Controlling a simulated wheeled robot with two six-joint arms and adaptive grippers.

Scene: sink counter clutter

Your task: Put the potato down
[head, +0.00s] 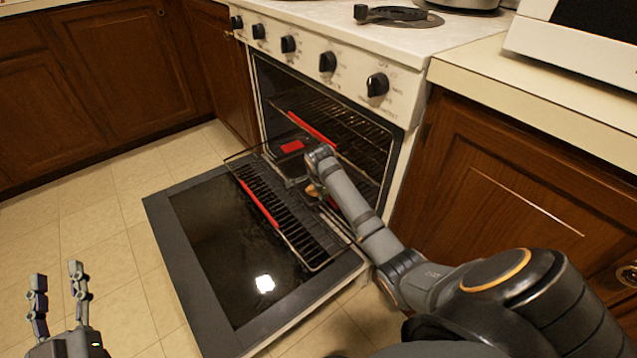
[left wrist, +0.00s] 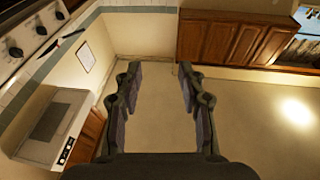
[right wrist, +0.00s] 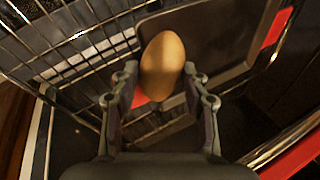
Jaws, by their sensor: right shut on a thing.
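The potato (right wrist: 162,66) is brown and egg-shaped. It sits between the fingertips of my right gripper (right wrist: 162,92), which is shut on it. In the head view the potato (head: 312,190) shows as a small brown patch by the oven rack, mostly hidden by my right arm. A dark baking tray (right wrist: 212,42) lies just beyond the potato in the right wrist view. Whether the potato touches the tray or rack, I cannot tell. My left gripper (head: 58,288) is open and empty over the floor; its spread fingers also show in the left wrist view (left wrist: 160,95).
The oven door (head: 160,215) is folded down. A pulled-out wire rack (head: 310,262) with a red front strip lies above it. A second red-edged rack (head: 322,122) is inside the oven. Wooden cabinets (head: 520,190) stand at right. The floor (head: 95,235) at left is clear.

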